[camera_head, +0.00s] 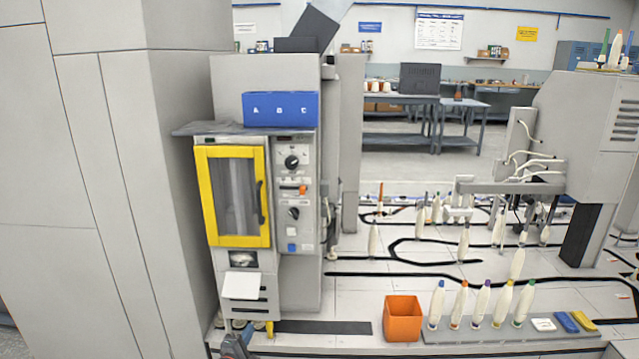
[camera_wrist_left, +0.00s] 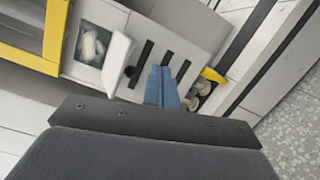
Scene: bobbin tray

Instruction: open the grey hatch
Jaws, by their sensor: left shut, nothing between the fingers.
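The grey hatch (camera_head: 241,286) is a pale flap low on the machine's front, under the yellow-framed door. It stands tilted out from the panel, and the opening above it shows whitish pieces inside. In the left wrist view the hatch (camera_wrist_left: 117,62) shows nearly edge-on, with the opening (camera_wrist_left: 92,46) beside it uncovered. My left gripper (camera_head: 235,344) is below the hatch at the bottom of the head view. In the left wrist view its blue fingers (camera_wrist_left: 161,86) are together and empty, in front of the slotted panel, apart from the hatch. My right gripper is not in view.
The yellow-framed door (camera_head: 238,197) is shut above the hatch. A yellow spout-like part (camera_wrist_left: 213,75) and round pieces (camera_wrist_left: 200,90) are close to my left fingers. An orange bin (camera_head: 403,318) and several bobbins stand to the right. A tall grey cabinet (camera_head: 100,180) is at left.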

